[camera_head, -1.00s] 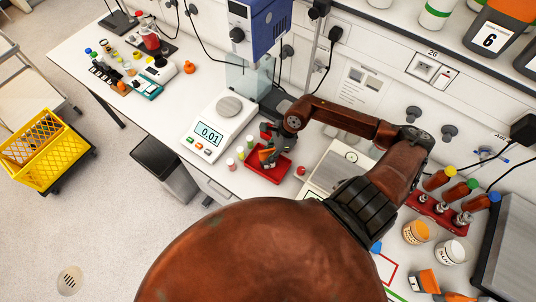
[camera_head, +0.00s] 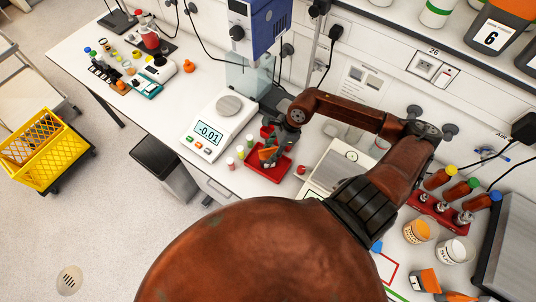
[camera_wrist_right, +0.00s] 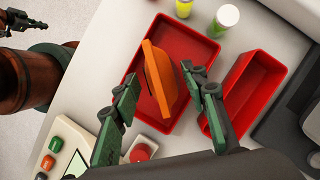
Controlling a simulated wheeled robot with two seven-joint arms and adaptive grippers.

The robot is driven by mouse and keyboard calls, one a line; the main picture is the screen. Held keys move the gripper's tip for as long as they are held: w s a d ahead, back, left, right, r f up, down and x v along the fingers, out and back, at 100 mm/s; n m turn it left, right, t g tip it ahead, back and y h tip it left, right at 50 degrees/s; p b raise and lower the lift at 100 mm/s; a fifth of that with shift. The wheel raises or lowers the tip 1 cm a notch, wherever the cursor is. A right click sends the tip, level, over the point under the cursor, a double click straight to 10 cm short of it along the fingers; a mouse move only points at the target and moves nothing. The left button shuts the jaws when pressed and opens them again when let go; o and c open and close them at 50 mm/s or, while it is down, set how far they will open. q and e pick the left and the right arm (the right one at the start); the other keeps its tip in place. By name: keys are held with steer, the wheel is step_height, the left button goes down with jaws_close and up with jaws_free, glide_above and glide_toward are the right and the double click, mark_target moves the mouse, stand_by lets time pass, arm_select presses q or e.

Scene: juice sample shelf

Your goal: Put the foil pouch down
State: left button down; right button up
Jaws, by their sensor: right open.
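The foil pouch (camera_wrist_right: 163,82), orange with a darker side, rests in the shallow red tray (camera_wrist_right: 190,30) in the right wrist view. It also shows in the head view (camera_head: 267,154), in the tray (camera_head: 262,174) beside the balance. My right gripper (camera_wrist_right: 162,76) is open, with one finger on each side of the pouch and visible gaps to it. In the head view my right gripper (camera_head: 277,144) is just above the tray and partly covers it. My left gripper (camera_wrist_right: 22,22) shows small at the top left of the wrist view; its jaw state is unclear.
A deeper red bin (camera_wrist_right: 246,92) stands right of the tray. Small vials (camera_wrist_right: 226,17) stand at the tray's far edge. The balance (camera_head: 217,124) is to the left, reading -0.01. A red-capped item (camera_wrist_right: 141,152) is near the tray's lower edge.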

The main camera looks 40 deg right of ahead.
steer(key=b+v, duration=0.1)
steer(key=v, duration=0.8)
steer(key=shift+r, duration=0.25)
steer(key=shift+s+d, duration=0.1)
steer(key=shift+d, duration=0.05)
